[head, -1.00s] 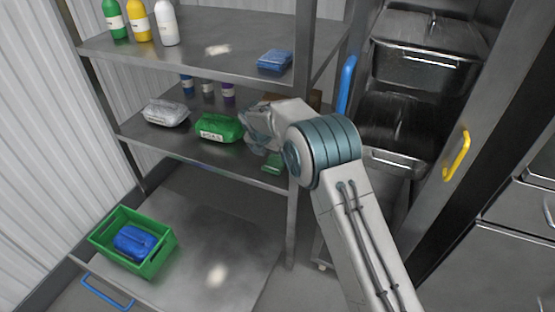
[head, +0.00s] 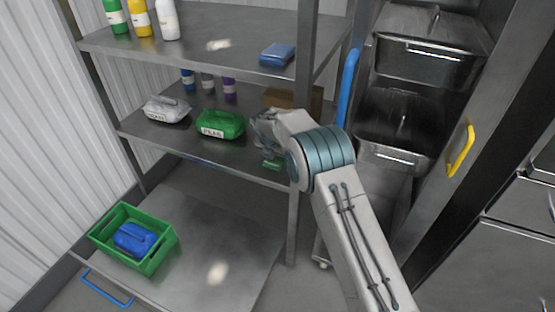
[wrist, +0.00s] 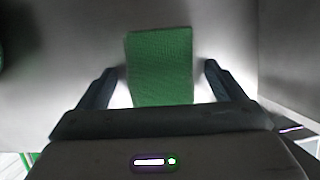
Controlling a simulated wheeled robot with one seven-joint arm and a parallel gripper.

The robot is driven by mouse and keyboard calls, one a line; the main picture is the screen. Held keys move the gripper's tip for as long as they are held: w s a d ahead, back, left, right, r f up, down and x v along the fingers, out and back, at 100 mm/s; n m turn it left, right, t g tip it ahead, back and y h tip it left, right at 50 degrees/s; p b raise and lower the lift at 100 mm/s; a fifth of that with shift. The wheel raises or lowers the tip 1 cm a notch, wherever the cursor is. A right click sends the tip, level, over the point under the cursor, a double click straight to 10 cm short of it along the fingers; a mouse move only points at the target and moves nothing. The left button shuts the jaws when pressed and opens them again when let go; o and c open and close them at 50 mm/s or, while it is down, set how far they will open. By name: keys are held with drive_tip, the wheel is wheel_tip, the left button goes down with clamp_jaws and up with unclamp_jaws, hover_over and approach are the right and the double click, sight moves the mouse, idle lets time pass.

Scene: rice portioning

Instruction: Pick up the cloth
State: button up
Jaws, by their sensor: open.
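A green cloth (wrist: 160,72), flat and roughly rectangular, lies on the middle shelf in the wrist view. Its near end is hidden by my gripper's body. In the head view only a small green part of the cloth (head: 272,165) shows, below my gripper near the shelf's front edge. My gripper (wrist: 161,68) is open, one finger on each side of the cloth, with gaps between the fingers and its edges. In the head view my gripper (head: 266,145) is over the right end of the middle shelf, partly hidden by my wrist.
A green package (head: 220,124) and a white package (head: 167,110) lie left on the same shelf, with small bottles behind. A shelf post (head: 305,90) stands close to my arm. A blue folded item (head: 277,55) lies on the shelf above. A green crate (head: 165,258) is below.

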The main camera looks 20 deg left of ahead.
sight(277, 157)
drive_tip(key=shift+f, duration=0.1)
drive_tip(key=c, duration=1)
drive_tip(key=shift+c, duration=0.3)
wheel_tip(277, 157, up, 4)
drive_tip(key=shift+p, duration=0.5)
drive_tip(key=s+a, duration=0.2)
drive_tip(key=s, duration=1.6)
drive_tip(key=shift+p, duration=0.4)
drive_tip(key=shift+o, duration=0.5)
drive_tip(key=shift+f, duration=0.1)
